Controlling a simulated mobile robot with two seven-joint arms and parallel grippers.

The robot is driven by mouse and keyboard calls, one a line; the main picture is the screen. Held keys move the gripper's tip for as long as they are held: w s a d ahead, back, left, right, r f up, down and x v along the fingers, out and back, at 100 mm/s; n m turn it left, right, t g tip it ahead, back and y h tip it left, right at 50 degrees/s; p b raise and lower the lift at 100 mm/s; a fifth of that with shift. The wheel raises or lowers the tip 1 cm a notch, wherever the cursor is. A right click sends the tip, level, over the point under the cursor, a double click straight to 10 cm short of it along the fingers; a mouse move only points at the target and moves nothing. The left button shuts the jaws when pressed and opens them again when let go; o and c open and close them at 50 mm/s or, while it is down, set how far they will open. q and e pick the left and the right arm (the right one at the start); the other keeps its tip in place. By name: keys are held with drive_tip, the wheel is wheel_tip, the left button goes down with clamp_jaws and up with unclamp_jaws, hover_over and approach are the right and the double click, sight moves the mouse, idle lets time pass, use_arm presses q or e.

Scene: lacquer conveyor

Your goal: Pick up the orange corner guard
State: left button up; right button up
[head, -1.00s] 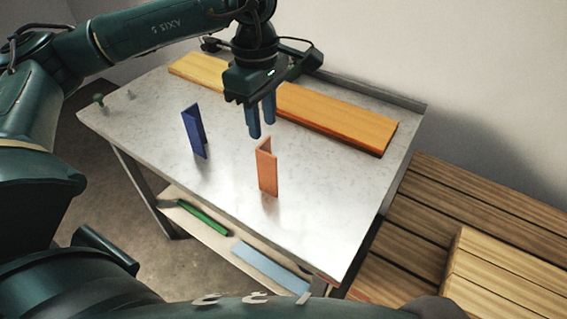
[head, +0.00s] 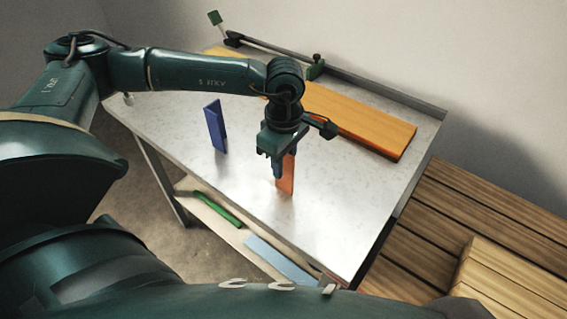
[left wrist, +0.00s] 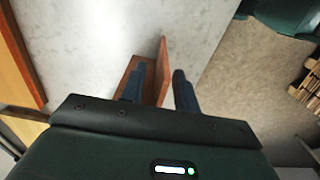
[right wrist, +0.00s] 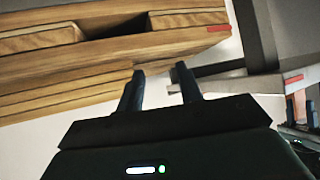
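The orange corner guard (head: 287,175) stands upright on the metal table, partly hidden behind my left gripper (head: 277,170). In the left wrist view the orange corner guard (left wrist: 161,62) shows as an L shape from above. My left gripper (left wrist: 160,82) is open there, one finger inside the corner and the other outside, with one flange between them. A gap shows between that flange and the outer finger. I cannot tell whether the inner finger touches. My right gripper (right wrist: 160,72) is open and empty in the right wrist view. It is not in the head view.
A blue corner guard (head: 215,128) stands upright to the left on the metal table (head: 335,215). A long orange-yellow board (head: 355,118) lies along the back. A green bar (head: 217,209) and light blue piece (head: 278,259) lie on the lower shelf. Wooden slats (head: 470,200) are at right.

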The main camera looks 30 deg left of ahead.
use_arm(q)
drive_tip(key=shift+f, duration=0.35)
drive_tip(key=shift+c, duration=0.3)
clamp_jaws()
